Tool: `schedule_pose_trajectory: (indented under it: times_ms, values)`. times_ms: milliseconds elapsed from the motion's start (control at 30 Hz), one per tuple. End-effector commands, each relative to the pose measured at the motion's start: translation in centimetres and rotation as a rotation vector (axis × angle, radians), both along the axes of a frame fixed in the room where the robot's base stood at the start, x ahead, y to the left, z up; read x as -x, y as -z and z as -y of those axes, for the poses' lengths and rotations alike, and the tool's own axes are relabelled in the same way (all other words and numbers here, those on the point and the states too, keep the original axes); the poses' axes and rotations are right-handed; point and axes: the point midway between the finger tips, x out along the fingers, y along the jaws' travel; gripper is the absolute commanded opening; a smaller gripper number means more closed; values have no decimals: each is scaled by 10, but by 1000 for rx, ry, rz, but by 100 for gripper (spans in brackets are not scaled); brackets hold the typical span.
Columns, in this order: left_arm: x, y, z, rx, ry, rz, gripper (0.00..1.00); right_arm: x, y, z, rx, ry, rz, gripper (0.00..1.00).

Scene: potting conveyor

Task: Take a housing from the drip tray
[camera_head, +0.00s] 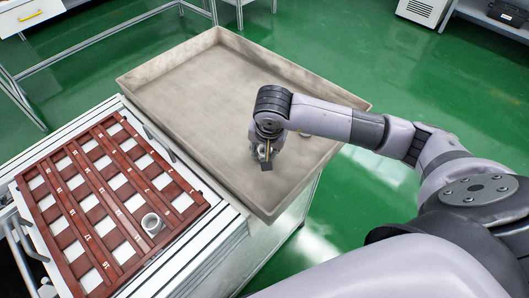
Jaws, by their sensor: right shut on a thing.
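The drip tray (190,64) is a large shallow beige tray on a white stand, in the middle of the head view. My right arm reaches over it from the right. My right gripper (263,155) points down into the tray, near its front right part. It is shut on a housing, which the fingers and wrist hide almost wholly. A small pale rim (304,134) shows just behind my forearm, perhaps another housing; most of it is hidden. A white round housing (152,224) stands upright in the red slotted rack. My left gripper is not in view.
The red rack (77,226) with numbered white slots lies on the conveyor at the left, beside the tray. The tray's raised walls surround my gripper. The tray's left and back floor is bare. Metal tables stand farther back on the green floor.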

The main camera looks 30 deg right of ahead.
Motion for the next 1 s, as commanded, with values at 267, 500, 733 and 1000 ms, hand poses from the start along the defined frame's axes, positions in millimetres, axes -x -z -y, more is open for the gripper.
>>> schedule_pose_trajectory:
  times_ms: [267,500,733,1000]
  values:
    - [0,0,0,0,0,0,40,0,0,0,0,0,0,16]
    - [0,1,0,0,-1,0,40,-1,-9,0,0,1,3,16]
    - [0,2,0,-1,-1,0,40,-2,-47,0,0,0,7,16]
    - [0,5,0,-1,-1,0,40,-2,-126,0,0,0,10,16]
